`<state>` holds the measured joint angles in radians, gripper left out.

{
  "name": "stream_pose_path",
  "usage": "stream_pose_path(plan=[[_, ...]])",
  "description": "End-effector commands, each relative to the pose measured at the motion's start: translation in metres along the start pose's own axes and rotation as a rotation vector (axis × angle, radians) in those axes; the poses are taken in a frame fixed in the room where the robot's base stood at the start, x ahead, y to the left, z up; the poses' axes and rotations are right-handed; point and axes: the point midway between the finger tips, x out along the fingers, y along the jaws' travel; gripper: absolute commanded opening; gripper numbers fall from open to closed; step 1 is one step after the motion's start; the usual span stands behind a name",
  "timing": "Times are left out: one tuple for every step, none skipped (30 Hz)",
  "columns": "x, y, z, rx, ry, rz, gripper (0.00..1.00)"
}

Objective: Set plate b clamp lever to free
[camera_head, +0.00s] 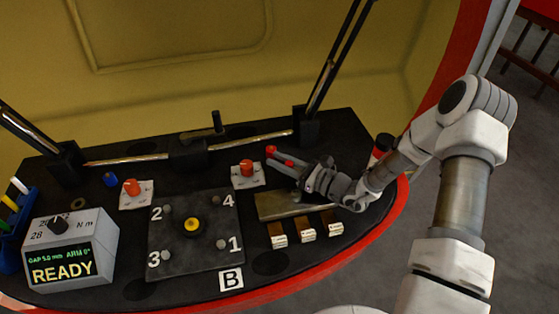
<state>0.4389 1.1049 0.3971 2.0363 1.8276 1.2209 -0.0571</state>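The dark square plate (193,258) with numbered corners 1 to 4 and a yellow centre knob (191,225) lies on the black bench. A white "B" label (231,279) is at its front edge. A black upright handle (217,122) stands on the block of the metal cross bar behind the plate. No part is marked as the clamp lever, so I cannot tell which it is or its setting. My gripper (281,157) points left over the bench, right of the right orange knob (247,167). Red parts show at its end; I cannot tell whether its fingers are open or hold anything.
A left orange knob (131,187) sits on a white base. A grey box (72,250) reads "READY" at front left. A metal plate (284,206) and several white-ended blocks (308,235) lie below my gripper. Black struts (331,62) rise at the back. A red rim (330,273) edges the bench.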

Motion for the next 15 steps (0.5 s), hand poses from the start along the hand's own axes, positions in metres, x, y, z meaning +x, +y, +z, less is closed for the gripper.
stream_pose_path(plan=[[-0.0001, 0.0, -0.0001, 0.0, 0.0, 0.0, 0.1], [-0.0002, 0.0, -0.0001, 0.0, 0.0, 0.0, 0.05], [-0.0002, 0.0, -0.0001, 0.0, 0.0, 0.0, 0.0], [-0.0002, 0.0, -0.0001, 0.0, 0.0, 0.0, 0.0], [-0.0002, 0.0, -0.0001, 0.0, 0.0, 0.0, 0.0], [-0.0003, 0.0, -0.0001, 0.0, 0.0, 0.0, 0.0], [-0.0003, 0.0, -0.0001, 0.0, 0.0, 0.0, 0.0], [-0.0003, 0.0, -0.0001, 0.0, 0.0, 0.0, 0.0], [-0.0003, 0.0, -0.0001, 0.0, 0.0, 0.0, 0.0], [-0.0003, 0.0, -0.0001, 0.0, 0.0, 0.0, 0.0], [-0.0003, 0.0, -0.0002, 0.0, 0.0, 0.0, 0.0], [-0.0003, 0.0, -0.0002, 0.0, 0.0, 0.0, 0.0], [-0.0003, 0.0, -0.0002, 0.0, 0.0, 0.0, 0.0], [-0.0003, 0.0, -0.0002, 0.0, 0.0, 0.0, 0.0], [-0.0004, 0.0, -0.0002, 0.0, 0.0, 0.0, 0.0]])
